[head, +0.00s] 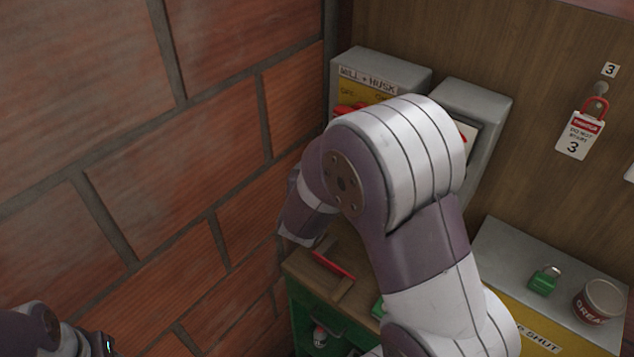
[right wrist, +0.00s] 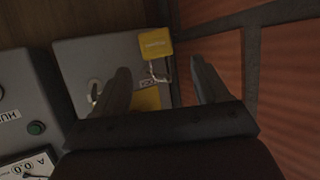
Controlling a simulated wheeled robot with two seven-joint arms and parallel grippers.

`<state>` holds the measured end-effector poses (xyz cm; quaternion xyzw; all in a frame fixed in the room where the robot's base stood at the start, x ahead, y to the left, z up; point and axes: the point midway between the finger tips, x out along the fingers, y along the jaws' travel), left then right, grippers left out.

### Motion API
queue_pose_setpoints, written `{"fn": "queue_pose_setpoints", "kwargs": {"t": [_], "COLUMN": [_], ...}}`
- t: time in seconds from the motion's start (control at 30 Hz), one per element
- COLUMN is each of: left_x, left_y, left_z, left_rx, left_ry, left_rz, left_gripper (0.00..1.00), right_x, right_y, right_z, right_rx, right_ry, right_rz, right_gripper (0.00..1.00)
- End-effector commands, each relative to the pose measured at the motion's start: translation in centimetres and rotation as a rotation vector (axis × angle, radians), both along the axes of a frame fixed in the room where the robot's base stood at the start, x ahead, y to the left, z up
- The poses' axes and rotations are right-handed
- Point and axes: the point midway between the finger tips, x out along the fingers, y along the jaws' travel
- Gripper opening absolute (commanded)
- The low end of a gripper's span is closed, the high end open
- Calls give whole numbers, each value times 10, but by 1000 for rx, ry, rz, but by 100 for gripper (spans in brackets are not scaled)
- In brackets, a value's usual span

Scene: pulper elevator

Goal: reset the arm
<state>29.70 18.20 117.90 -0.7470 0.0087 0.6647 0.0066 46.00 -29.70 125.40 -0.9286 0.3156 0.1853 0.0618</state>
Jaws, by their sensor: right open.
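My right arm fills the middle of the head view, bent in front of the wall boxes, and its gripper is hidden there. In the right wrist view my right gripper (right wrist: 162,85) is open, with its two dark fingers apart and nothing seen between them but the background. Beyond the fingers is a grey box (right wrist: 85,58) with a yellow tag or block (right wrist: 156,43) and a small metal piece below it. I cannot tell whether a finger touches the box. Part of my left arm shows at the lower left of the head view; its gripper is not visible.
A brick wall (head: 130,130) stands close on the left. Grey boxes, one labelled MILL + HUSK (head: 368,72), are on the wooden board. A danger tag (head: 580,134) hangs at right. A green padlock (head: 543,281) and grease tin (head: 600,300) sit on a grey surface (head: 500,255).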

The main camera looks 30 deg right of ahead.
Motion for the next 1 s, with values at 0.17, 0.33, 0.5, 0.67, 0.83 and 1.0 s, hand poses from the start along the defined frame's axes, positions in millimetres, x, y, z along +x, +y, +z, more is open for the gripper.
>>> {"fn": "queue_pose_setpoints", "kwargs": {"t": [0.17,0.33,0.5,0.67,0.83,1.0], "left_x": [0,0,0,0,0,0], "left_y": [0,0,0,0,0,0], "left_z": [-4,-3,-3,-3,-22,-58], "left_rx": [0,0,0,0,0,0], "left_ry": [0,0,0,0,0,0], "left_rz": [0,0,0,0,0,0], "left_gripper": [49,49,49,49,49,49], "right_x": [-33,-53,-58,-52,-79,-158], "right_y": [28,42,44,69,160,143], "right_z": [18,28,30,10,-64,-131], "right_rx": [0,0,0,131,393,375], "right_ry": [-4,-1,0,38,415,945], "right_rz": [6,3,0,88,514,643], "right_gripper": [74,74,74,74,74,74]}}
